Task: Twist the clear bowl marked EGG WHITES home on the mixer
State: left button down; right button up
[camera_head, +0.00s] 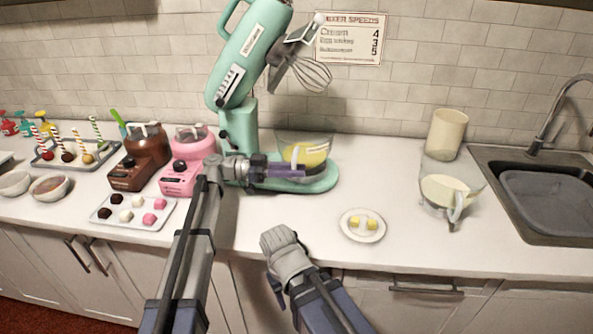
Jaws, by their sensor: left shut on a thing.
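A clear bowl with yellow contents (312,155) stands on the base of the mint-green mixer (236,60). Its marking is too small to read. My left gripper (292,171) is shut at the near side of this bowl, with its purple fingers over the lower wall; the exact spot held is hidden. The mixer head is tilted up, and the wire whisk (312,73) hangs above and clear of the bowl. A second clear bowl with a handle and pale contents (447,190) stands on the counter at the right, with no readable mark.
A plate with yellow pieces (362,225) lies at the front. Brown (144,153) and pink (187,157) appliances and a sweets tray (132,212) stand left. A cream canister (447,134) and the sink (545,195) are right. Counter between mixer and second bowl is clear.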

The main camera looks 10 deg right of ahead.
pick_arm(q)
jog(key=shift+a, duration=0.1)
jog(key=c, duration=0.9)
grip_release()
jog(key=shift+w+a, duration=0.1)
jog(key=shift+c, duration=0.2)
jog(key=shift+o, duration=1.3)
